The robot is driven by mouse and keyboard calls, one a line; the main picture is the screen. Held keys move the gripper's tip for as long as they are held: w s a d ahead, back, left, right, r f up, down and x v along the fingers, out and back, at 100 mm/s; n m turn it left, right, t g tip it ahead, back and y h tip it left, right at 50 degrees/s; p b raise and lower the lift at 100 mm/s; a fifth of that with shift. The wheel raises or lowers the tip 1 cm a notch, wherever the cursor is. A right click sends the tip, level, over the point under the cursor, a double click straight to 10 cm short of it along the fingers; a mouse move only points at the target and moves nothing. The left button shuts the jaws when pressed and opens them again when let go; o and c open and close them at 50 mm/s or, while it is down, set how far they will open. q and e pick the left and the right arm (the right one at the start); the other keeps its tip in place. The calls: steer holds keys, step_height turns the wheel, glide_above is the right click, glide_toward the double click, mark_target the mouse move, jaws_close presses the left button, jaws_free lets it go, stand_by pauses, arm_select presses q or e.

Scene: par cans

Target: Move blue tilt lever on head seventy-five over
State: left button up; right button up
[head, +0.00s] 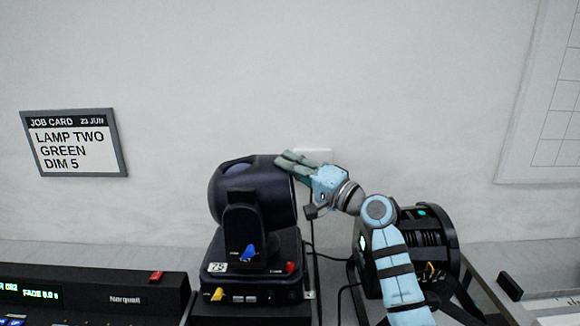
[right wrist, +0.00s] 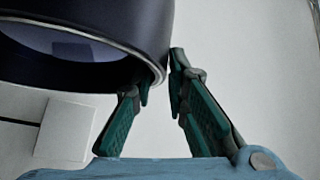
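The dark moving-head lamp (head: 255,188) with the tag 75 (head: 217,267) stands at centre in the head view. Its blue lever (head: 249,252) is on the front of the yoke, tilted to one side. A yellow lever (head: 217,294) and a red lever (head: 290,267) sit lower, on the base. My right gripper (head: 281,160) is at the upper right end of the lamp barrel, well above the blue lever. In the right wrist view its fingers (right wrist: 159,80) are a little apart beside the barrel's rim (right wrist: 150,68); contact is unclear. My left gripper is out of view.
A black par can (head: 435,238) stands at right, partly behind my right arm. A lighting console (head: 125,299) is at lower left. A job card (head: 73,143) hangs on the wall. Cables run between the lamps. The space in front of the lever is clear.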

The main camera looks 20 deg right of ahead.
jaws_close()
steer(key=f+b, duration=0.1)
steer(key=b, duration=0.1)
steer(key=d+f+m+t+b, duration=0.1)
steer(key=b, duration=0.2)
steer(key=shift+s+d+f+m+t, duration=0.1)
steer(key=shift+s+d+m+t, duration=0.05)
steer(key=shift+m+t, duration=0.15)
steer(key=shift+o, duration=1.9)
jaws_free()
steer(key=shift+o, duration=0.9)
steer(key=shift+d, duration=0.2)
